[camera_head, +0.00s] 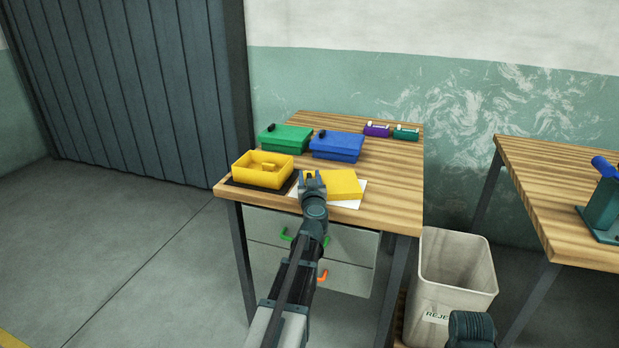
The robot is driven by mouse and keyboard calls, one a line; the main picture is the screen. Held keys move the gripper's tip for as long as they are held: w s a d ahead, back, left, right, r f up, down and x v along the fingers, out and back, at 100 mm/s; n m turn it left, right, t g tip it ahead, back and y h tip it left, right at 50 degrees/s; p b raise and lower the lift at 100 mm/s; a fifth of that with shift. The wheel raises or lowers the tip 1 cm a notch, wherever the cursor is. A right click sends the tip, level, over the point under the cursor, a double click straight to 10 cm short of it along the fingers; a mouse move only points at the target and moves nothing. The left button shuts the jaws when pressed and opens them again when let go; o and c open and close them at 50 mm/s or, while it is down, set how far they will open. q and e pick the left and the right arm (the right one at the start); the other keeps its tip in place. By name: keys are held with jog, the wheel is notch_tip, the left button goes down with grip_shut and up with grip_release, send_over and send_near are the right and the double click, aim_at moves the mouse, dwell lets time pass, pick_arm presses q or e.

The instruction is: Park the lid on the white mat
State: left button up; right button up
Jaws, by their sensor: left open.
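The yellow lid (345,184) lies on the white mat (352,204) near the table's front edge. The mat shows along the lid's front and right side. An open yellow box (262,179) stands on a black mat (235,183) to the left, with something yellow inside. My left gripper (312,177) is open at the lid's left end, and it hides part of the lid and mat. I cannot tell whether it touches the lid.
A green box (287,140) and a blue box (337,147) with black handles stand behind. Small purple (376,130) and green (405,133) items lie at the back right. The table's right side is clear. A reject bin (457,265) stands right of the table.

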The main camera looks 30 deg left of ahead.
pick_arm(q)
jog(key=shift+r, duration=0.2)
jog(key=v, duration=1.2)
jog(key=shift+f, duration=0.1)
